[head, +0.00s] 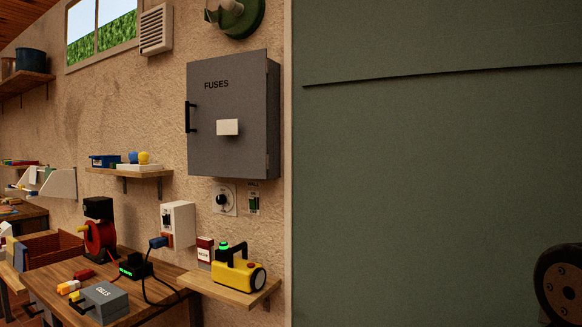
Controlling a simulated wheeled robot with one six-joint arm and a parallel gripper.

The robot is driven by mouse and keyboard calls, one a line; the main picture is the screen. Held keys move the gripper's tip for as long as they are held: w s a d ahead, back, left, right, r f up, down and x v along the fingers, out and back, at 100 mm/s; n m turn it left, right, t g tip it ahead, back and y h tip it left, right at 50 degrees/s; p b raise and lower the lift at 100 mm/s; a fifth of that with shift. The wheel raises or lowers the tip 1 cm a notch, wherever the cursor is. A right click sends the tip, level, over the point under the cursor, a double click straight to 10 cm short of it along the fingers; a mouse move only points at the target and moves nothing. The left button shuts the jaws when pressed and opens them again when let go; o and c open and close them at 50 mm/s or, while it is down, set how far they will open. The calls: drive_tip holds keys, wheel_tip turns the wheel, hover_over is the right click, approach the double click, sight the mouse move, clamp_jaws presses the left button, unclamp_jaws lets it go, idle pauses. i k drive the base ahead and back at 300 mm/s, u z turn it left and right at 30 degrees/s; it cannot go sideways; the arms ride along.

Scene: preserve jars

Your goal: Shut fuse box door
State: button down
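The fuse box (273,120) is a grey metal box on the wall, a little left of the middle of the head view. Its door (230,155) is a grey panel lettered FUSES, with a black handle (190,117) at its left edge and a pale plate (227,127) on its face. The door covers the front of the box, and no inside shows. Any gap at the handle edge is hidden from this angle, so I cannot tell if it is fully shut. My gripper is not in view.
Below the box, a wooden shelf (240,293) holds a yellow device (237,273). A workbench (50,277) with cables and a grey CELLS case (100,300) stands lower left. A green panel (430,180) fills the right. A dark wheel (562,285) is at the right edge.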

sight(227, 107)
drive_tip(key=z, duration=0.05)
drive_tip(key=i, duration=1.6)
drive_tip(key=u, duration=1.1)
drive_tip(key=i, duration=0.7)
drive_tip(key=u, duration=0.35)
